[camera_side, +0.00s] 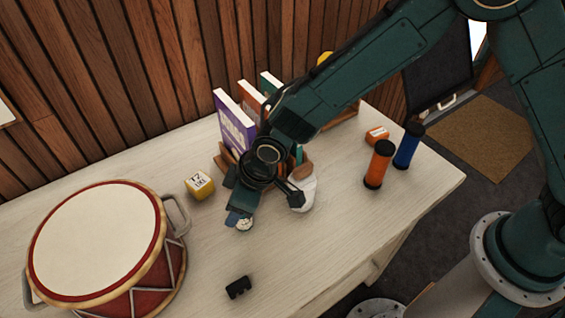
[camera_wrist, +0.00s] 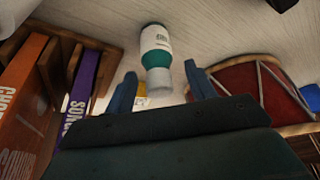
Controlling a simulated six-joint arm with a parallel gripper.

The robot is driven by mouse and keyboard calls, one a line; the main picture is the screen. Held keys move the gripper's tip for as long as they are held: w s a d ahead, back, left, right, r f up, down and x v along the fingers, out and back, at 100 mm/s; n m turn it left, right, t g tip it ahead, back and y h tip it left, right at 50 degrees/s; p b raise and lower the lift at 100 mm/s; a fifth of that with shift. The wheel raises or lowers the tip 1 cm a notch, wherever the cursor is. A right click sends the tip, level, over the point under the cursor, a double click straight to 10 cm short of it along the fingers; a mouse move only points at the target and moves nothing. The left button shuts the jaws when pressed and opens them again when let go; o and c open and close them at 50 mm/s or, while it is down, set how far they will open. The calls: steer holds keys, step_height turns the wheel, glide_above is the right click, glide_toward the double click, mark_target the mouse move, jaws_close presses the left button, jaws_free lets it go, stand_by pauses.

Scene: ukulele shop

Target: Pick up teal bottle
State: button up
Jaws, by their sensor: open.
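The teal bottle (camera_wrist: 155,55) shows in the wrist view, teal with a white label and a pale cap toward me. It appears between the two fingertips of my gripper (camera_wrist: 160,72), with visible room on both sides. My gripper is open and empty. In the side view my gripper (camera_side: 266,205) is low over the middle of the table. There the bottle is mostly hidden or hard to separate from the fingers; a small pale patch shows by the left finger. I cannot tell how far the bottle is from the fingers.
A red drum (camera_side: 98,245) stands at left. A yellow cube (camera_side: 199,185) and a wooden book rack with a purple book (camera_side: 234,122) stand behind my gripper. A white object (camera_side: 306,192) is just right of it. Orange (camera_side: 378,165) and blue (camera_side: 408,146) cylinders stand farther right. A black piece (camera_side: 238,287) lies in front.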

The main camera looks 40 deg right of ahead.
steer(key=shift+w+a+f, duration=0.1)
steer(key=shift+w+f, duration=0.05)
steer(key=shift+f, duration=0.25)
steer(key=shift+c, duration=0.2)
steer(key=c, duration=1)
